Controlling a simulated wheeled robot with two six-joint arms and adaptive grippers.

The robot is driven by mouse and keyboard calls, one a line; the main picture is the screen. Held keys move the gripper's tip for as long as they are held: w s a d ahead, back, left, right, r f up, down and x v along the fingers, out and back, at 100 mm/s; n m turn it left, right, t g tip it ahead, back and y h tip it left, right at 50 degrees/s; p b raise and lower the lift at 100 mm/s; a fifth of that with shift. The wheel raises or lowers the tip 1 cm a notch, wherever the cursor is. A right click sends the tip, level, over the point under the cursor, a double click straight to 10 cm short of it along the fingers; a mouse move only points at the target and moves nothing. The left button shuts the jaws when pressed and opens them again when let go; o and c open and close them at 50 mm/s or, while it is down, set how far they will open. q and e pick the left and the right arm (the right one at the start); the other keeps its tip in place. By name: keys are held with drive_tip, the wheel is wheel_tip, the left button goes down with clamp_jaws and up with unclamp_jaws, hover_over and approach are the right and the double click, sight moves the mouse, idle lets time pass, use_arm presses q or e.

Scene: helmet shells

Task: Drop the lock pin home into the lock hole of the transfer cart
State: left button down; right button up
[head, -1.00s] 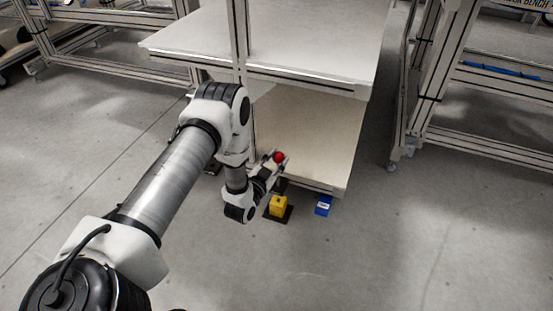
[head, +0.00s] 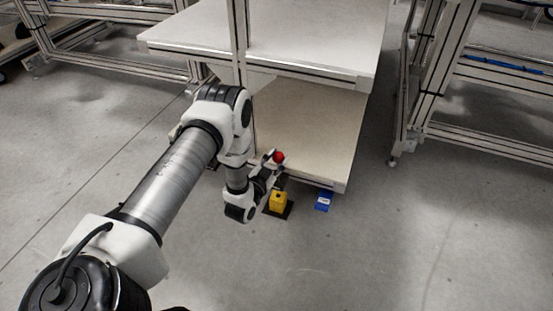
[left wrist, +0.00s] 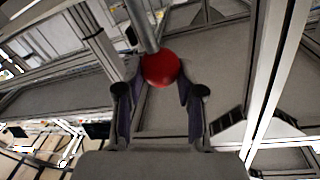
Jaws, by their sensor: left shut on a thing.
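The lock pin shows as a red ball knob (head: 279,157) in the head view. In the left wrist view its red knob (left wrist: 160,68) sits between the fingers, with a grey metal shaft (left wrist: 142,22) running from it to the top of the picture. My left gripper (head: 272,160) is shut on the knob, at the front edge of the transfer cart's lower shelf (head: 305,130). A yellow block (head: 278,201) with a dark spot on top stands on a dark plate on the floor, just below the gripper. I cannot tell whether that spot is the lock hole. My right gripper is out of view.
The cart's upper shelf (head: 310,40) and upright post (head: 239,45) stand close to my left arm. Another frame rack (head: 470,110) stands at right. The floor in front is clear.

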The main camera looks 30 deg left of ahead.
sight(277, 183)
use_arm(q)
drive_tip(key=shift+f+b, duration=1.25)
drive_tip(key=shift+f, duration=0.7)
drive_tip(key=shift+f+b, duration=1.7)
drive_tip(key=shift+f, duration=0.8)
drive_tip(key=c, duration=0.6)
unclamp_jaws()
drive_tip(key=shift+c, duration=0.2)
drive_tip(key=s, duration=0.7)
drive_tip(key=shift+s+d, duration=0.25)
drive_tip(key=shift+d, duration=0.2)
drive_tip(key=shift+r, duration=0.15)
